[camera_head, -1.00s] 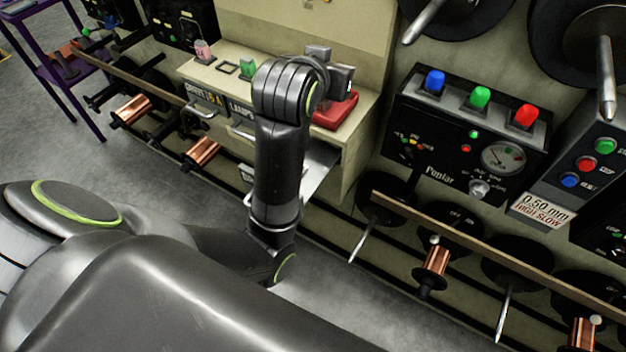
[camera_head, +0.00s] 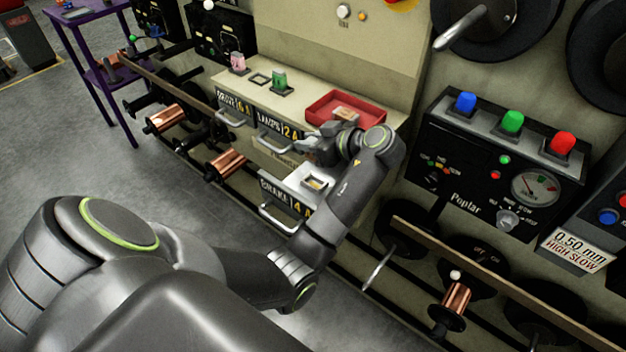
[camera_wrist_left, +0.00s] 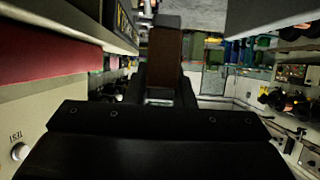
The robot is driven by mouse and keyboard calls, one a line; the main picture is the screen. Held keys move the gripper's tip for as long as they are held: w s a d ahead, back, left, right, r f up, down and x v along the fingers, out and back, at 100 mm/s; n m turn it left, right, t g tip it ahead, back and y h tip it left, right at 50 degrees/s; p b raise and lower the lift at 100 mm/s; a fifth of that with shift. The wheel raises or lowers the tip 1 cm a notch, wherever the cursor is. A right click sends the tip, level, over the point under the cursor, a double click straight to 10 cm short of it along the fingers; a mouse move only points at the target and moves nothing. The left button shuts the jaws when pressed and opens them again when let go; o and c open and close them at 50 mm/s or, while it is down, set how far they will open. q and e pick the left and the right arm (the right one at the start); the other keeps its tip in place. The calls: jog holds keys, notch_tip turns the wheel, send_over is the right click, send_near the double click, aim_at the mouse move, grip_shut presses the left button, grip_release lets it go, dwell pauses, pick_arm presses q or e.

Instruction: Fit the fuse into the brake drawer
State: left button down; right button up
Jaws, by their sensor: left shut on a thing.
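The brake drawer (camera_head: 270,213), labelled BRAKE 4 A, stands pulled out below the other drawers. A tan-rimmed socket (camera_head: 316,184) shows inside it. My left gripper (camera_head: 312,144) is in front of the cabinet, above and behind the open drawer, pointing left. It is shut on a brown block, seen between its fingers in the left wrist view (camera_wrist_left: 165,52) and probably the fuse. In the head view I cannot make out the held block. My right gripper is not in view.
A red tray (camera_head: 372,117) on the counter holds a tan block (camera_head: 345,114). A pink fuse (camera_head: 238,62) and a green fuse (camera_head: 279,78) stand beside an empty holder (camera_head: 260,79). The drive drawer (camera_head: 232,107) and lamps drawer (camera_head: 275,128) look closed.

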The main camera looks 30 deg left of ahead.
pick_arm(q)
notch_tip(320, 180, down, 8)
jog(key=shift+r, duration=0.25)
jog(key=shift+f, duration=0.5)
jog(key=c, duration=1.3)
grip_release()
jog(key=shift+o, duration=0.2)
jog(key=shift+p, duration=0.3)
jog(key=shift+r, duration=0.1)
